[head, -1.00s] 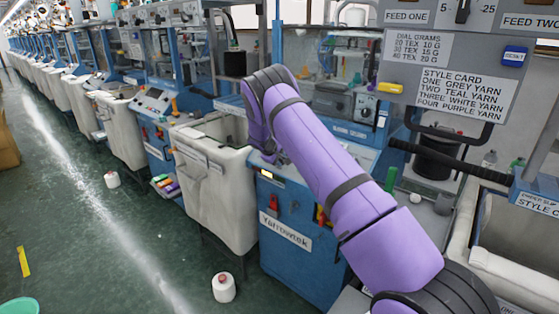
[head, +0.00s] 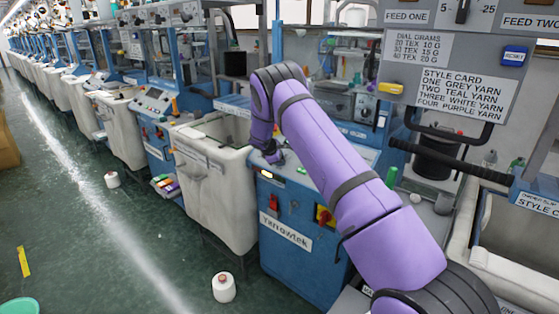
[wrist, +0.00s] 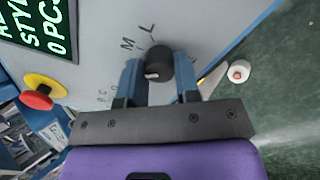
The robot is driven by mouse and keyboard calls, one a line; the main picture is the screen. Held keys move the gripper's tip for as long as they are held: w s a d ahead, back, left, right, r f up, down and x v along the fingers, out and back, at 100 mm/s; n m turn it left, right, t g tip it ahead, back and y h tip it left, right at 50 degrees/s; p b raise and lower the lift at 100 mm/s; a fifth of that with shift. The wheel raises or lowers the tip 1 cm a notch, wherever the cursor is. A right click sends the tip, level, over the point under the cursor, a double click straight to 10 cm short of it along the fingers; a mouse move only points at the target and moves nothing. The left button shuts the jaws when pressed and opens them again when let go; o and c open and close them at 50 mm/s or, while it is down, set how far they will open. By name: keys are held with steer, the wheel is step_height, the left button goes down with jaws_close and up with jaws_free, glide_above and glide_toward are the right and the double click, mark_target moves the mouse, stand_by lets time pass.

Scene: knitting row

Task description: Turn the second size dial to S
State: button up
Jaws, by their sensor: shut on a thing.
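A black round dial (wrist: 158,62) with a small white mark on its face sits on a grey panel (wrist: 205,28) in the wrist view. The letters M and L are printed beside it, toward the top left. Smaller lettering lies lower left, partly hidden. My gripper (wrist: 157,72) has its blue fingers on either side of the dial, shut on it. I cannot tell whether an S is printed under the fingers, or which dial in the row this is. In the head view my purple arm reaches to a blue machine (head: 290,270), and its far end hides the dial.
A red and yellow stop button (wrist: 38,96) and a green-lit display (wrist: 35,25) are on the panel left of the dial. A white yarn cone (head: 224,287) stands on the green floor. A fabric bin (head: 215,190) adjoins the machine on its left.

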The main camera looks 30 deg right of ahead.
steer(key=shift+n, duration=0.9)
steer(key=o, duration=0.9)
steer(key=shift+r, duration=0.1)
steer(key=v, duration=1)
steer(key=shift+s+a+r, duration=0.1)
steer(key=shift+a+r, duration=0.1)
steer(key=shift+r, duration=0.05)
